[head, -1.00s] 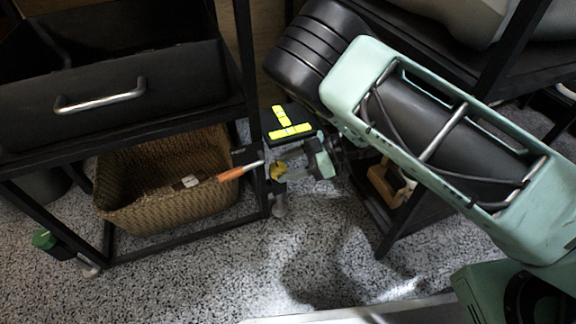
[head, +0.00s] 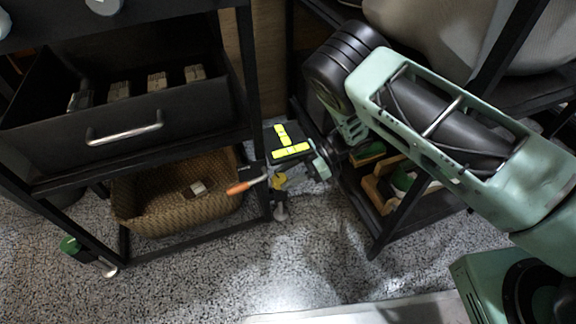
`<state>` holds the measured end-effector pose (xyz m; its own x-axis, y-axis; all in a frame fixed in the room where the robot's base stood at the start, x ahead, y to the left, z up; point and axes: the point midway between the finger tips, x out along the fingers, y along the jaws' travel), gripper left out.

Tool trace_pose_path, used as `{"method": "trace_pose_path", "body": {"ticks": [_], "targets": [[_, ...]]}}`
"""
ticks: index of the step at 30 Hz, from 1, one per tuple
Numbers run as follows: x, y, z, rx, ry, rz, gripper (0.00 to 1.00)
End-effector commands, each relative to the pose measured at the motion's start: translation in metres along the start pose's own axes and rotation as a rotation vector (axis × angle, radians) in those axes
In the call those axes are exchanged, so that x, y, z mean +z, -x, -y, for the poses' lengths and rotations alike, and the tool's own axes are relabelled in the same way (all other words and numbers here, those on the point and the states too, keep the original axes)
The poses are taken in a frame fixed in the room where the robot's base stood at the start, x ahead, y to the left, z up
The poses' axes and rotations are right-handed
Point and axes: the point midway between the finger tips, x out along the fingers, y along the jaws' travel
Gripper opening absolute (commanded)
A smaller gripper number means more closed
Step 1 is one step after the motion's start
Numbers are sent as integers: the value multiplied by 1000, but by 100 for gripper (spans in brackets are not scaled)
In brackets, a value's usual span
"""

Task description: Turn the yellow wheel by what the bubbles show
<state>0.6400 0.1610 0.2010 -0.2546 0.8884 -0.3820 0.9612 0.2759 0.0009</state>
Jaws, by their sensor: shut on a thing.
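The yellow wheel (head: 279,181) is small and sits low beside the front right leg of the black shelf, under a black block. On the block's top are two yellow-green level vials, one (head: 281,134) pointing away and one (head: 290,150) lying crosswise. Their bubbles are too small to make out. My gripper (head: 284,177) reaches in from the right, just below the block, and is shut on the yellow wheel. Its fingertips and part of the wheel are hard to make out.
An orange-handled tool (head: 246,186) sticks out left of the wheel. A wicker basket (head: 150,216) stands on the lower shelf, below a black drawer (head: 190,118). A green-topped foot (head: 71,245) is at the left leg. Another black rack (head: 384,236) stands right. The speckled floor in front is open.

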Motion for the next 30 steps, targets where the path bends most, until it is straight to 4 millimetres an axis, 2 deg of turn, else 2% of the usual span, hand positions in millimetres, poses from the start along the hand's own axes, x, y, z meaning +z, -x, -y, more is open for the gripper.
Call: {"method": "trace_pose_path", "body": {"ticks": [15,30], "targets": [[2,-2,-11,-382,161,3,16],[1,-4,-14,-542,224,4,16]]}}
